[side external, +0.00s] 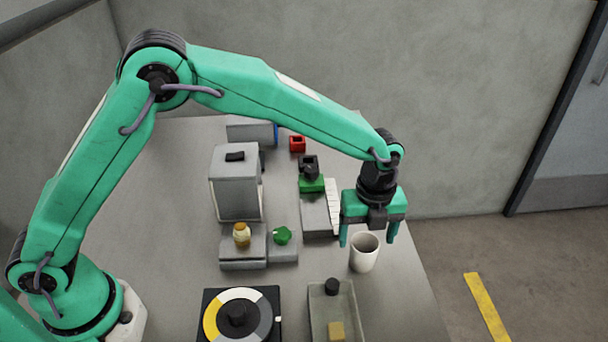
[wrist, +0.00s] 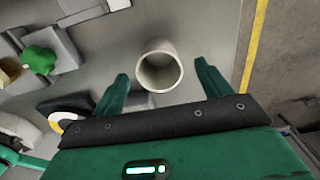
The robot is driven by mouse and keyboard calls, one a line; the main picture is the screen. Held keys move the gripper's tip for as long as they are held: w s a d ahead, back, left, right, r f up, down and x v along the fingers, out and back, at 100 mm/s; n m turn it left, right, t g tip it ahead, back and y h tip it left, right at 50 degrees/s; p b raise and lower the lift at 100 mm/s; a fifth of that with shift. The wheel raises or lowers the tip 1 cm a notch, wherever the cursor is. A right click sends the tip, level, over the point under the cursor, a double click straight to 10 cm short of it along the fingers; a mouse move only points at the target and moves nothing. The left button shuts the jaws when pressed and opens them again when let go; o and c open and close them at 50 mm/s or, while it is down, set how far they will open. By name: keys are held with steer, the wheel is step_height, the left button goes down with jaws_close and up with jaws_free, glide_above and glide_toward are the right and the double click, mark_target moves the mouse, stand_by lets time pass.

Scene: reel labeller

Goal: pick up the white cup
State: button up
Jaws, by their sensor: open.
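The white cup (side external: 364,256) stands upright on the grey table near its right edge in the side view. It looks empty. In the wrist view the white cup (wrist: 159,68) shows from above, ahead of and between the two fingers. My gripper (side external: 369,238) is open and empty, pointing down, just above and behind the cup in the side view. In the wrist view my gripper (wrist: 162,82) has its fingers spread wider than the cup, one on each side. I cannot tell the exact height of the fingertips over the rim.
A grey tray (side external: 315,316) with a dark knob and a yellow block lies left of the cup. A round dial (side external: 211,319) is further left. The table's right edge is close to the cup.

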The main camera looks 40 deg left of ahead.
mark_target(364, 249)
steer(key=shift+s+f, duration=0.1)
steer(key=shift+f, duration=2.3)
steer(key=shift+c, duration=0.3)
steer(key=c, duration=1)
